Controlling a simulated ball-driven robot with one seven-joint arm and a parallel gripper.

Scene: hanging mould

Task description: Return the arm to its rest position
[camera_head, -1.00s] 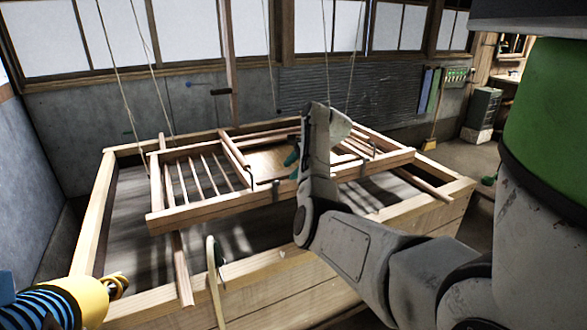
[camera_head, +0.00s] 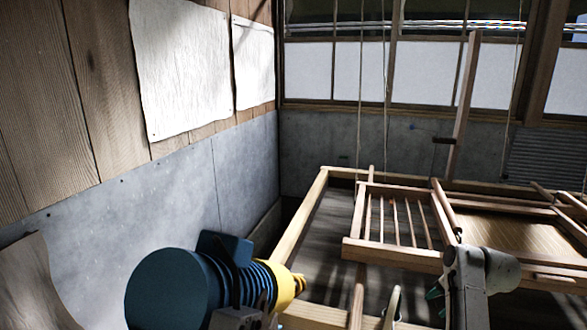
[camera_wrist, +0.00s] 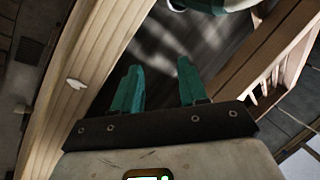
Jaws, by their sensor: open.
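My gripper (camera_wrist: 160,85) shows in the wrist view with its two teal fingers apart and nothing between them. It is above the dark inside of the big wooden vat, between the vat's pale rim (camera_wrist: 95,50) and the slatted wooden frame (camera_wrist: 262,75). In the head view my grey wrist is at the lower right, in front of the hanging wooden mould frame (camera_head: 395,254). A teal fingertip shows at its left side, and the rest of the gripper is mostly hidden there.
The wooden vat (camera_head: 303,225) stands under the frame, which hangs on cords. A wooden stick (camera_head: 357,295) leans at the vat's front. A curved brown sheet (camera_head: 30,285) is at lower left.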

